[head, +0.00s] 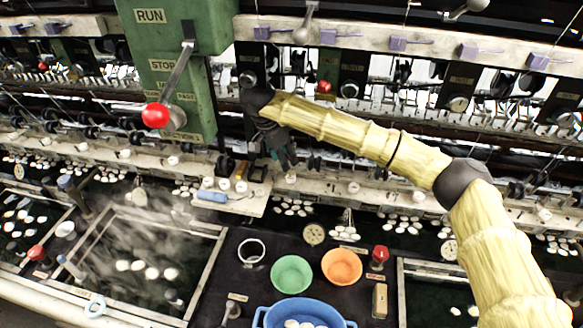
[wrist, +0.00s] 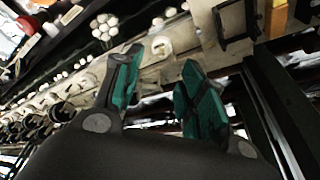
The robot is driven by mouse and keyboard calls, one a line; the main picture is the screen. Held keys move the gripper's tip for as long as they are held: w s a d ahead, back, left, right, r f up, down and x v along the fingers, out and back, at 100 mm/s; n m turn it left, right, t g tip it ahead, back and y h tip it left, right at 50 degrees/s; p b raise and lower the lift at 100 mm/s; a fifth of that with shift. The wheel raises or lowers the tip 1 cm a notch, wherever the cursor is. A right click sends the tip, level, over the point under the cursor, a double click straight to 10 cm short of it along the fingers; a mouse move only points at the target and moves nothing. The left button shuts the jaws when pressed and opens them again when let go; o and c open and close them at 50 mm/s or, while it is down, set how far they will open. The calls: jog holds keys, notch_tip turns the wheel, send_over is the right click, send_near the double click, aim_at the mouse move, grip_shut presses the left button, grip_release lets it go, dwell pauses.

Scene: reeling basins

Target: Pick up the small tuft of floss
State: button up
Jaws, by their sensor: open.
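My gripper (head: 285,160) is open, with dark jaws and green pads, and hangs just above the pale ledge of the machine. In the wrist view its two fingers (wrist: 162,64) stand apart with nothing between them. A small whitish lump (head: 291,178) lies on the ledge just below the fingertips; a pale round lump also shows beyond the fingertips in the wrist view (wrist: 160,46). It may be the tuft of floss, but it is too small to tell for certain.
A green post (head: 185,60) with a red-knobbed lever (head: 157,115) stands left of my arm. A small shelf (head: 238,203) holds spools and a blue roll. Below are an orange bowl (head: 342,266), a green bowl (head: 292,274), a blue tub (head: 300,311) and a water basin (head: 212,236).

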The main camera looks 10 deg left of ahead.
aim_at(291, 172)
jog(key=shift+p+x, duration=2.05)
jog(key=shift+x, duration=0.5)
jog(key=shift+p+x, duration=0.35)
jog(key=shift+x, duration=0.65)
jog(key=shift+w, duration=0.1)
jog(key=c, duration=0.7)
